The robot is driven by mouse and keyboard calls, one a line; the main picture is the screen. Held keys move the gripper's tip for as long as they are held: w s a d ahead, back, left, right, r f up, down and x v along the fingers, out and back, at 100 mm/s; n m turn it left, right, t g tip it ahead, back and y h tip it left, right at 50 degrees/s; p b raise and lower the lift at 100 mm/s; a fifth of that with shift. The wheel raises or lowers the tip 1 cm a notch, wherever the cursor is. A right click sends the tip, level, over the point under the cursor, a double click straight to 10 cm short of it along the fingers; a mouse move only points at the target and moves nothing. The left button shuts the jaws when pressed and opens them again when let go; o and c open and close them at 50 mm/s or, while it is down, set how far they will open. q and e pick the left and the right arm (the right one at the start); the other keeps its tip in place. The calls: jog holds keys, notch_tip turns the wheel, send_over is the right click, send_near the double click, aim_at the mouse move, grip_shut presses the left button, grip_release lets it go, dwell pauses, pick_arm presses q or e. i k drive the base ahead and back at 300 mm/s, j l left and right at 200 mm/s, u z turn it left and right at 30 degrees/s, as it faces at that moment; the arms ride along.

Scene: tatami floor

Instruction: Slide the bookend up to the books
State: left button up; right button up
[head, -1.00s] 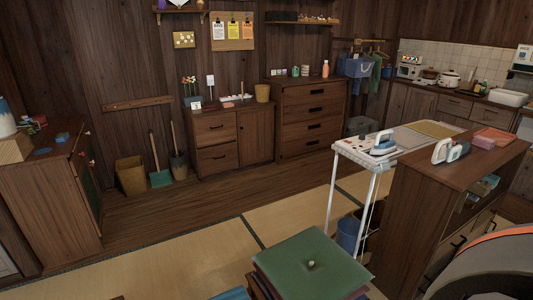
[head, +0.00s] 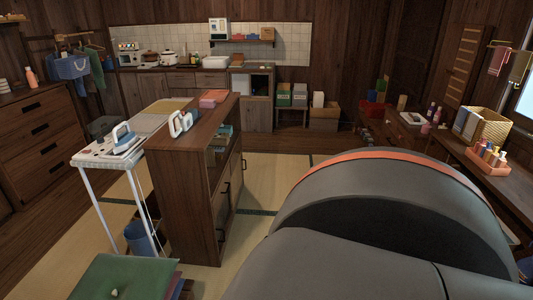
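I cannot make out a bookend for certain. Some upright flat items (head: 464,120), perhaps books, stand by a wicker basket on the right-hand wooden counter; they are too small to tell. Red, green and yellow block-like items (head: 376,97) stand farther back on the counter, also too small to identify. Neither of my grippers is in view. A large grey rounded part with an orange band, apparently my own body, fills the lower right and hides part of the floor and counter.
A wooden cabinet (head: 185,190) and an ironing board (head: 105,152) with an iron (head: 122,138) stand at left centre. A green cushion (head: 125,278) is at the lower left. Tatami floor (head: 265,180) is clear between the cabinet and the right side.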

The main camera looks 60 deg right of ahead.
aim_at(210, 155)
jog(key=z, duration=1.7)
jog(key=i+l+u, duration=0.2)
jog(key=i, duration=0.3)
jog(key=i+l+u, duration=0.25)
jog(key=i+l, duration=0.25)
jog(key=i+l+u, duration=0.2)
jog(key=i+l, duration=0.25)
jog(key=i+l+u, duration=0.2)
jog(key=i+l, duration=0.2)
jog(key=l, duration=0.2)
jog(key=i+l+u, duration=0.25)
jog(key=l, duration=0.35)
jog(key=i, duration=0.1)
